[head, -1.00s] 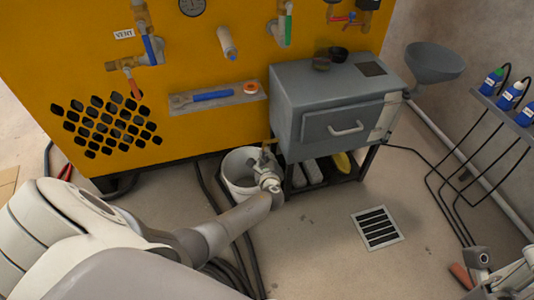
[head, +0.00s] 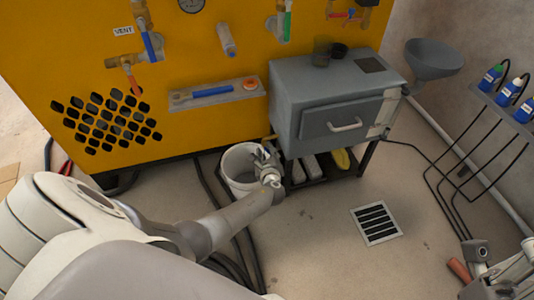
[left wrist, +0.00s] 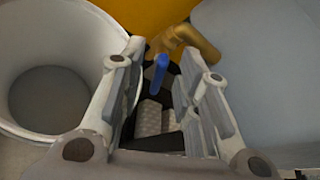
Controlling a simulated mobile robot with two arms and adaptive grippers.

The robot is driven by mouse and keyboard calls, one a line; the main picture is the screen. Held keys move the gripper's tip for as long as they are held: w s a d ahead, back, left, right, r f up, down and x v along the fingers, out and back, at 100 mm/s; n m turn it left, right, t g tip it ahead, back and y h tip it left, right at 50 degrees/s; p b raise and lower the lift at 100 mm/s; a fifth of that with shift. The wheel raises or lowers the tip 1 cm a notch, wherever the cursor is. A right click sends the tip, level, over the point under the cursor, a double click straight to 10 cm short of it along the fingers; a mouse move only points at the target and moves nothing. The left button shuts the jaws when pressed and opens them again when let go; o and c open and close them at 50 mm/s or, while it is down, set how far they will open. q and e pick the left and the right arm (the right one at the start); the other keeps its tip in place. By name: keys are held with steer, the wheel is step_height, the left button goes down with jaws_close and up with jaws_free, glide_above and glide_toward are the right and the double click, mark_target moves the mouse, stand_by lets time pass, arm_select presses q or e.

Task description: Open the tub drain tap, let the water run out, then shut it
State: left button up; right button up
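The grey tub (head: 312,118) is a box with a front handle on a dark stand. In the left wrist view, a brass pipe (left wrist: 192,42) bends beside the tub's wall (left wrist: 262,70). A blue tap lever (left wrist: 160,68) shows below the pipe's end. My left gripper (left wrist: 165,82) is open, with the lever seen between its fingers; I cannot tell whether they touch it. In the head view, the left gripper (head: 268,160) hides the tap. A white bucket (head: 238,170) stands left of it; its contents are unclear. Part of my right gripper (head: 478,252) shows at lower right, its fingers unclear.
Under the tub, the stand holds pale blocks and a yellow item (head: 343,160). A floor drain grate (head: 376,223) lies to the right. Dark hoses (head: 212,190) run by the bucket. A funnel (head: 433,60) stands right.

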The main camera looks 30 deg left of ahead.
arm_select(q)
steer(key=v, duration=1.2)
stand_by(0.3)
